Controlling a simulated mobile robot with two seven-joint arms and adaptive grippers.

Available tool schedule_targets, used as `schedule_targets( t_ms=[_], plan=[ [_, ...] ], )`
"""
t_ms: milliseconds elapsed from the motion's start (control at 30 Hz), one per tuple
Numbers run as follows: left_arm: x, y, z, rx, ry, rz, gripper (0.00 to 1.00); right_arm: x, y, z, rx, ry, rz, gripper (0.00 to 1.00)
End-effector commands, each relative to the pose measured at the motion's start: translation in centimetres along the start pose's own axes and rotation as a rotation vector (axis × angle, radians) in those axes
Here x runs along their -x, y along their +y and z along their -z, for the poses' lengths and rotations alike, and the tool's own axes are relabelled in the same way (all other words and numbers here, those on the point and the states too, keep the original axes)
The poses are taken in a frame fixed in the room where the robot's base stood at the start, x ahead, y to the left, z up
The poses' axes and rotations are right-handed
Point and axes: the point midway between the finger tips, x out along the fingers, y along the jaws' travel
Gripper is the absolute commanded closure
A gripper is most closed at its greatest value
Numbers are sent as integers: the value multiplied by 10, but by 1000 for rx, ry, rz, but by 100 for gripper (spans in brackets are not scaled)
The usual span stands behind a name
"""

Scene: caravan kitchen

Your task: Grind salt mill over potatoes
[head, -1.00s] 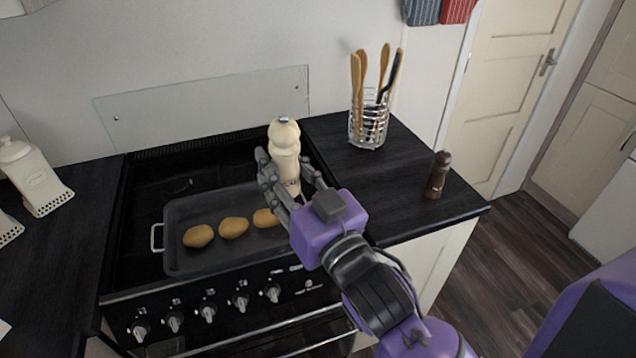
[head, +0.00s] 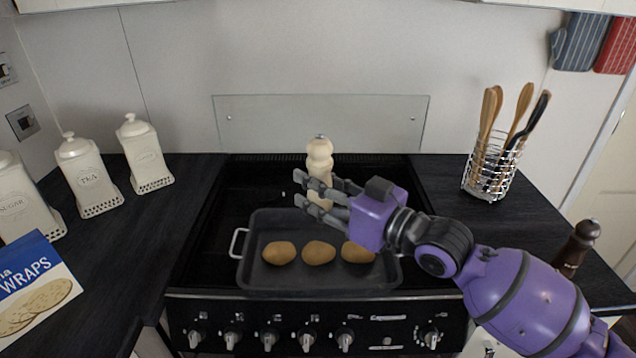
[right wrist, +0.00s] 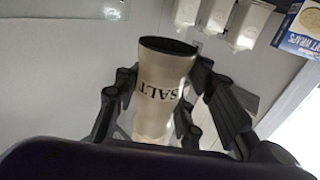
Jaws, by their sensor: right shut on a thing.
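The cream salt mill (head: 319,158) stands upright in my right gripper (head: 325,190), over the back part of the roasting tray. In the right wrist view the mill (right wrist: 158,88) shows its "SALT" lettering, and the fingers (right wrist: 155,105) close around it from both sides. Three potatoes (head: 319,253) lie in a row in the dark roasting tray (head: 300,281) on the hob. The right-hand potato is partly hidden by my right gripper. I cannot tell the exact height of the mill above the tray. My left gripper is not in view.
White canisters (head: 89,172) and a wraps packet (head: 37,284) stand on the left counter. A wire utensil holder (head: 490,171) and a dark brown mill (head: 578,246) stand on the right counter. A glass splashback (head: 320,123) is behind the hob.

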Motion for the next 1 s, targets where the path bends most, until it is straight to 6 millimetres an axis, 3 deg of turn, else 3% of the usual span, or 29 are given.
schedule_targets(
  t_ms=[533,1000],
  plan=[
    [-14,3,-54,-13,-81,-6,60,0,0,-53,-7,-5,1,97],
    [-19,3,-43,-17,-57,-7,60,0,0,-59,-1,0,1,97]
  ],
)
